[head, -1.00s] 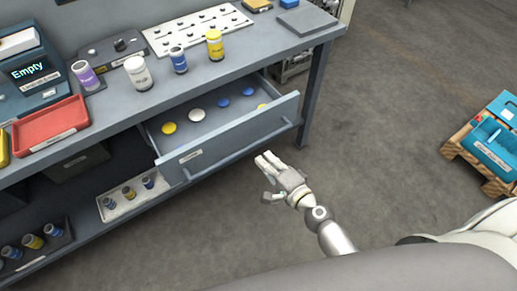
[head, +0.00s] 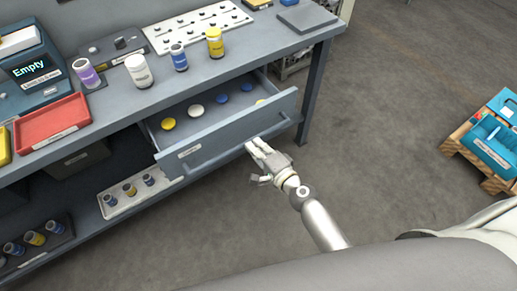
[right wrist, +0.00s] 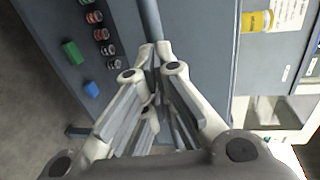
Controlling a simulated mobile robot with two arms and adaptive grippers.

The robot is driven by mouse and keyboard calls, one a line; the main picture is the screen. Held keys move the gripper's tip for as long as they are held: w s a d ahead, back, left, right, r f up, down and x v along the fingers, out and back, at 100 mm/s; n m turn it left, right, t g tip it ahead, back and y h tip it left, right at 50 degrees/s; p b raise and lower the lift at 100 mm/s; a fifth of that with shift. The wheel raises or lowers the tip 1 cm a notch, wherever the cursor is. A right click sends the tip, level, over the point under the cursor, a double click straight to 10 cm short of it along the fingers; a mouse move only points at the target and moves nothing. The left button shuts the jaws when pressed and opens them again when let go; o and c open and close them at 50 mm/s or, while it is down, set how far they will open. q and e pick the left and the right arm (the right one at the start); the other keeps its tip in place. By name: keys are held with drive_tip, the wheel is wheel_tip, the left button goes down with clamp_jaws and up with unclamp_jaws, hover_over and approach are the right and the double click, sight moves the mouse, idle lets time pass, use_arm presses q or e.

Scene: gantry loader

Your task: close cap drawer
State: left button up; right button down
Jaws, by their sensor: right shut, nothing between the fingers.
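The cap drawer (head: 225,133) stands pulled out below the bench top, with a label on its front. Inside lie yellow, white and blue caps, such as a yellow cap (head: 168,124), a white cap (head: 195,111) and a blue cap (head: 221,100). My right gripper (head: 252,146) is shut and empty, its fingertips at the lower right part of the drawer front; I cannot tell whether they touch. In the right wrist view its fingers (right wrist: 155,52) meet in front of a grey-blue surface. My left gripper is not in view.
The bench (head: 110,115) carries bottles, a red tray (head: 50,118) and a white holed plate (head: 197,27). Its lower shelf holds bottle trays. The floor (head: 390,120) right of the drawer is clear up to a pallet (head: 470,148).

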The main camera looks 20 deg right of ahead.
drive_tip(key=b, duration=0.2)
approach(230, 112)
drive_tip(key=w+a+r, duration=0.1)
drive_tip(key=w, duration=0.1)
drive_tip(key=w+a+r, duration=0.1)
drive_tip(key=a, duration=0.1)
drive_tip(key=shift+w+a, duration=0.15)
drive_tip(key=shift+w, duration=0.25)
drive_tip(key=shift+w+a+r, duration=0.1)
drive_tip(key=shift+w+r, duration=0.05)
drive_tip(key=shift+w, duration=0.35)
drive_tip(key=shift+r, duration=0.2)
drive_tip(key=shift+w+r, duration=0.1)
